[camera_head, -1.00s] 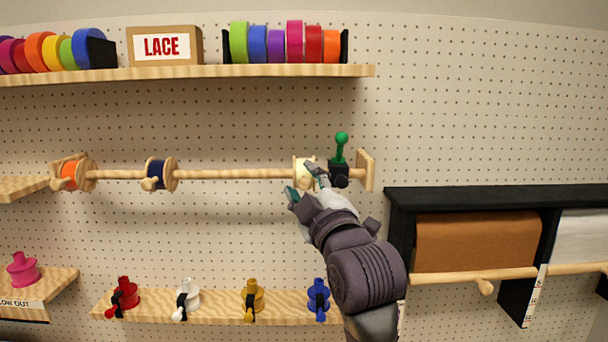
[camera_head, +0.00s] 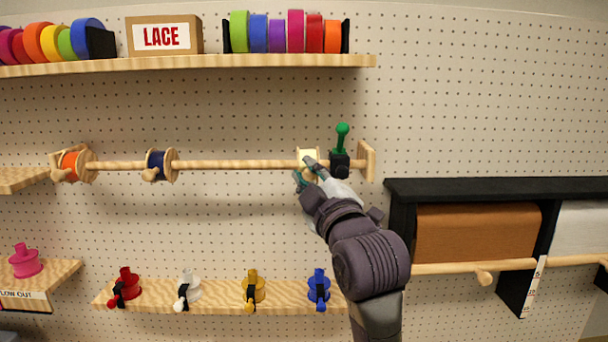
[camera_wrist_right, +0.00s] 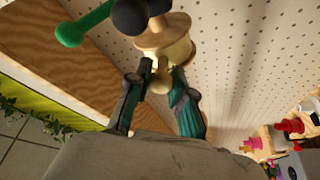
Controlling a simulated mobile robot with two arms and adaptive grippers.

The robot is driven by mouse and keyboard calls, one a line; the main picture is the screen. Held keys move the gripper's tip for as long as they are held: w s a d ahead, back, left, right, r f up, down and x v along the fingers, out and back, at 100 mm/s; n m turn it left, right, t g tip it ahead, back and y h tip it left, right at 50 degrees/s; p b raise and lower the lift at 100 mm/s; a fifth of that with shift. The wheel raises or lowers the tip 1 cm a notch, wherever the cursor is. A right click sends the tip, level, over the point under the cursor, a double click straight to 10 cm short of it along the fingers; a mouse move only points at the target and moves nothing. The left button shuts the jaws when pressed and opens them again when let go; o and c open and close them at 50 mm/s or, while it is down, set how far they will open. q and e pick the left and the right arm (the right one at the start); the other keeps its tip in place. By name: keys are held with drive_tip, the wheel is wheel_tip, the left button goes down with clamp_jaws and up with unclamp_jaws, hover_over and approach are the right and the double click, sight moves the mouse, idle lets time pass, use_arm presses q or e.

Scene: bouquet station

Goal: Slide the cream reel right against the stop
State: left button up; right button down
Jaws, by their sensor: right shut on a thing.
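The cream reel (camera_head: 308,155) sits on the wooden rod (camera_head: 230,165) near its right end; it also shows in the wrist view (camera_wrist_right: 178,45). The stop (camera_head: 341,164) is a black clamp with a green lever, just right of the reel, and shows in the wrist view (camera_wrist_right: 128,16). A narrow gap seems to lie between reel and stop in the head view. My right gripper (camera_head: 305,171) is shut on the reel's small wooden knob (camera_wrist_right: 160,76), with one finger on each side. The fingers partly hide the reel in the head view. My left gripper is out of view.
A navy reel (camera_head: 160,166) and an orange reel (camera_head: 74,165) sit further left on the rod. A wooden end bracket (camera_head: 367,162) stands right of the stop. A shelf (camera_head: 190,64) runs above, and a lower shelf (camera_head: 215,298) holds several small spools.

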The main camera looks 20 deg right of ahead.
drive_tip(key=shift+s+d+f, duration=0.1)
drive_tip(key=shift+s+d, duration=0.05)
drive_tip(key=shift+d, duration=0.4)
drive_tip(key=shift+s+d, duration=0.1)
drive_tip(key=shift+d, duration=0.45)
drive_tip(key=c, duration=1)
unclamp_jaws()
drive_tip(key=shift+s, duration=0.1)
drive_tip(key=v, duration=0.7)
drive_tip(key=shift+s, duration=0.25)
